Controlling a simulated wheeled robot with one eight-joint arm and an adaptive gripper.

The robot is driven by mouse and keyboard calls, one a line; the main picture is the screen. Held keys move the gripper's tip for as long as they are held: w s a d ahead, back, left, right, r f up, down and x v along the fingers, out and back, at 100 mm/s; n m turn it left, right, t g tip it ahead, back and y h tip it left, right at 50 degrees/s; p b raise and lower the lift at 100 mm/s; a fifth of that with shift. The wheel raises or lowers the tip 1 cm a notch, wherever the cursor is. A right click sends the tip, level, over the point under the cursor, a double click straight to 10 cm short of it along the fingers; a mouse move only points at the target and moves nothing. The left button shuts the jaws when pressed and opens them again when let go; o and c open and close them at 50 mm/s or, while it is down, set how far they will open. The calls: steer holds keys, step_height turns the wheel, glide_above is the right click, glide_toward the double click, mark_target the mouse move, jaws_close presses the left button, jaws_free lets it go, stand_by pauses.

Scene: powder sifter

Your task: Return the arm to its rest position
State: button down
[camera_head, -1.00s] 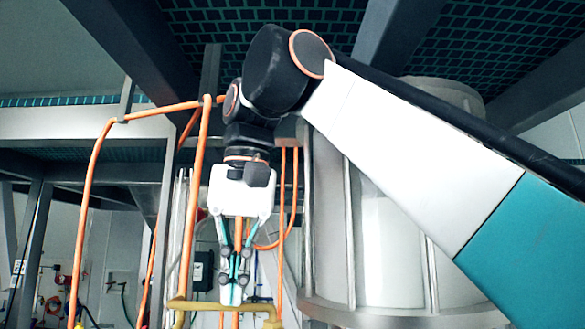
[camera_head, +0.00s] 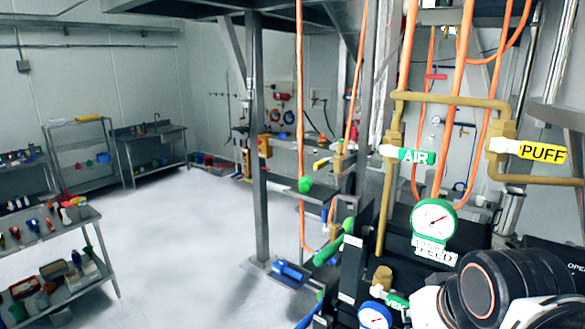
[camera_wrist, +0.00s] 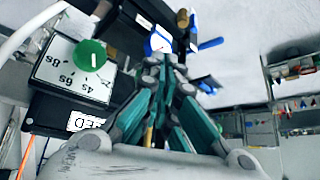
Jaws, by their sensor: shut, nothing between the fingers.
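My gripper (camera_wrist: 167,62) shows in the wrist view, with its teal and grey fingers drawn together and nothing between them. Its tips point toward a blue-rimmed gauge (camera_wrist: 159,40); I cannot tell how far apart they are. In the head view, part of my arm shows folded at the bottom right corner, with a black joint and an orange ring. The gripper itself is out of that view.
Air and puff pipes (camera_head: 440,99), a green-rimmed gauge (camera_head: 433,219) and a blue gauge (camera_head: 375,316) stand close by my arm. A timer dial with a green knob (camera_wrist: 90,55) is left in the wrist view. The floor (camera_head: 185,230) is clear at left.

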step_height(320, 180, down, 45)
steer(key=s+b, duration=0.1)
steer(key=b, duration=3.9)
steer(key=shift+s+n+t+b, duration=0.3)
steer(key=shift+s+b, duration=0.05)
steer(key=shift+a, duration=0.1)
